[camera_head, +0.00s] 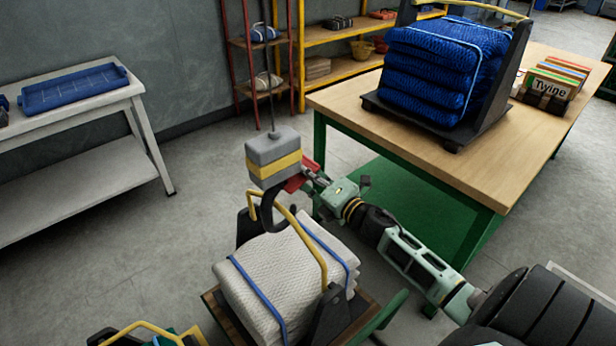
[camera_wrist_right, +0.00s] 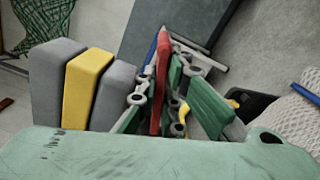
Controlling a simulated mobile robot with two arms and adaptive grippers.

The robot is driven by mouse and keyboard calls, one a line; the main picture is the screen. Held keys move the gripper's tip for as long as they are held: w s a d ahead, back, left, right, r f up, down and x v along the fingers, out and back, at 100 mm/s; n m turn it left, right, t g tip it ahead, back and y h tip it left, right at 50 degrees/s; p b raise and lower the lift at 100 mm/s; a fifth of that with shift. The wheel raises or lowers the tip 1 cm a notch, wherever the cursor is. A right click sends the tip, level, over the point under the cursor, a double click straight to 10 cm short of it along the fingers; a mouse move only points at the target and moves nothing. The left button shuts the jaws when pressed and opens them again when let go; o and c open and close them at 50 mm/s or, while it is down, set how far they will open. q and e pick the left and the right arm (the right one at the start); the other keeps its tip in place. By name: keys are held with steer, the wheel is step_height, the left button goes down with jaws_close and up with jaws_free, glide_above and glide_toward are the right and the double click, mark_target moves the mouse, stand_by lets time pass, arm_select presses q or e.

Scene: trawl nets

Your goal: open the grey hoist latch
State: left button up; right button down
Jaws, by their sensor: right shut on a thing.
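The grey hoist block (camera_head: 273,156) with a yellow band hangs from a thin line. A dark hook (camera_head: 270,215) under it reaches the yellow handle (camera_head: 312,240) of a carrier with a stack of white netting; I cannot tell whether the hook bears on it. A red lever (camera_head: 295,184) sticks out at the block's right side; no separate grey latch can be made out. My right gripper (camera_head: 306,175) is shut on the red lever, which shows between the green fingers in the right wrist view (camera_wrist_right: 162,80). My left gripper is not in view.
The wooden table (camera_head: 345,100) with blue netting (camera_head: 445,60) in a carrier stands close behind my right arm. A white bench (camera_head: 130,92) with a blue tray (camera_head: 75,88) is at the left. Another yellow handle (camera_head: 140,325) shows at lower left. Open floor lies between.

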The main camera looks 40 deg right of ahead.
stand_by(0.4)
steer(key=c, duration=1.9)
jaws_free()
steer(key=shift+o, duration=0.2)
steer(key=s, duration=0.8)
steer(key=shift+d, duration=0.25)
steer(key=shift+f, duration=0.1)
